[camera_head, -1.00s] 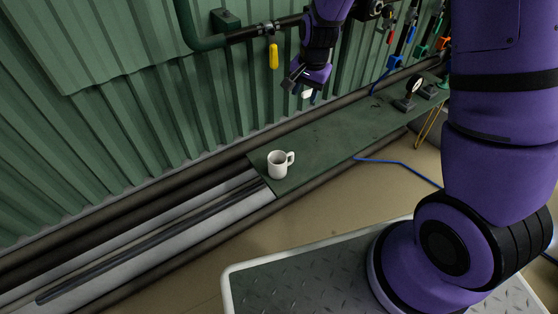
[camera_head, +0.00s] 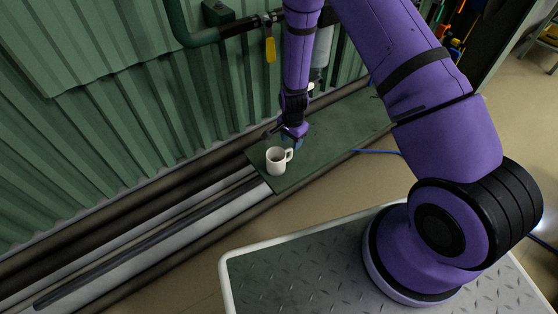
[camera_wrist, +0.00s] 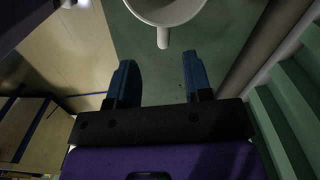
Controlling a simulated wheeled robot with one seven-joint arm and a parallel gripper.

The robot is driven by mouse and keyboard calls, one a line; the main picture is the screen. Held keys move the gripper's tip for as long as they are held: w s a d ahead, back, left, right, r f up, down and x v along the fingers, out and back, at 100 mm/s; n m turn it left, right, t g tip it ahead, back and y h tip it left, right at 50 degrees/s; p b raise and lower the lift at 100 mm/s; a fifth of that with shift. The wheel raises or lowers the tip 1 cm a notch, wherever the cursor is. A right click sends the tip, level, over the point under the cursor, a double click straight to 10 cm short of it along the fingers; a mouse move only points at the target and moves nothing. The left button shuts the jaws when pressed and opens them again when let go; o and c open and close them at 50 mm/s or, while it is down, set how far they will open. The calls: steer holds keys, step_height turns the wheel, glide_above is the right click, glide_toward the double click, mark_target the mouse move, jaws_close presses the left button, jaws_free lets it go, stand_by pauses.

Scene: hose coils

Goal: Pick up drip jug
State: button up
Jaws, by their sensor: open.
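The drip jug, which looks like a white mug (camera_head: 275,162), stands upright near the left end of the green bench (camera_head: 330,135), its handle toward the right in the head view. In the wrist view the jug (camera_wrist: 170,8) is at the top, partly cut off, with its handle pointing at my gripper. My gripper (camera_wrist: 160,75) is open and empty, its two blue fingers spread on either side of the handle's line but short of it. In the head view my gripper (camera_head: 285,139) is just behind and above the jug, its fingers partly hidden.
A green corrugated wall (camera_head: 130,120) rises behind the bench. A pipe with a yellow-handled valve (camera_head: 270,50) runs along it. A small white item (camera_head: 311,87) shows behind my arm. A blue hose (camera_head: 375,152) lies to the right. Dark and grey pipes (camera_head: 140,250) run left of the bench.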

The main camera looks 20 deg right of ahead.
mark_target(291, 155)
steer(key=shift+w+f, duration=0.15)
steer(key=shift+f, duration=1.95)
steer(key=shift+w+f, duration=0.1)
steer(key=shift+f, duration=1.95)
jaws_close()
